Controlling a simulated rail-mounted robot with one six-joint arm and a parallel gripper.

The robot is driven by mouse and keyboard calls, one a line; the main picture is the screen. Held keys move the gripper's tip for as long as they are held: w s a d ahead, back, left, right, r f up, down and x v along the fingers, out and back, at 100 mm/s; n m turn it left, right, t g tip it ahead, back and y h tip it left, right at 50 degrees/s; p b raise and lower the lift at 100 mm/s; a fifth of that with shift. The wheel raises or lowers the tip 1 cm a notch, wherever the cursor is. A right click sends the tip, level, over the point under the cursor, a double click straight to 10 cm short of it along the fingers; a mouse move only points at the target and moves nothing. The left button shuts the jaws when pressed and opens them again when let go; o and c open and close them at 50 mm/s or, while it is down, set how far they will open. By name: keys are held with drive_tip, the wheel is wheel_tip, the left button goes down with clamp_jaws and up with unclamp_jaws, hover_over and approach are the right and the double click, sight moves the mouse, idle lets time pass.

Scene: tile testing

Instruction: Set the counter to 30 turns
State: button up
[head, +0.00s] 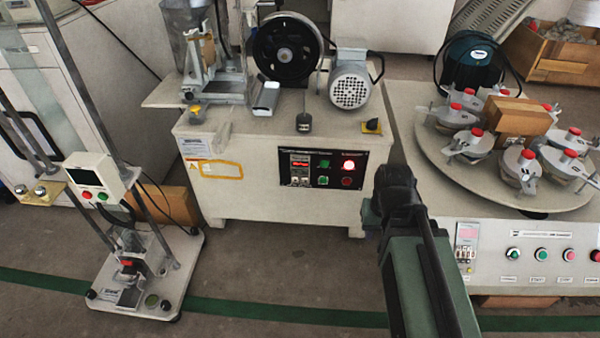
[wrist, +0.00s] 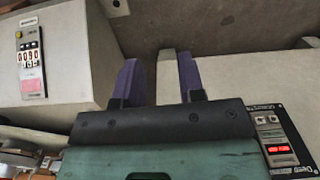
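Two counters show, and I cannot tell which one the task means. One is on the black panel of the middle machine, with a lit red display and small white digit wheels (head: 300,181); these also show in the wrist view (wrist: 266,121). The other is the digit block (head: 465,254) on the right machine, below a pink display; in the wrist view its digits (wrist: 29,58) are too small to read surely. My gripper (wrist: 159,78) has two purple fingers apart with nothing between them, touching neither counter. In the head view my gripper end (head: 395,195) is dark, between both panels.
The right machine carries a round table (head: 450,172) with several red-knobbed pots, and a row of coloured buttons. A test stand (head: 100,180) is at left.

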drive_tip(key=shift+c, duration=0.3)
clamp_jaws()
idle(1.3)
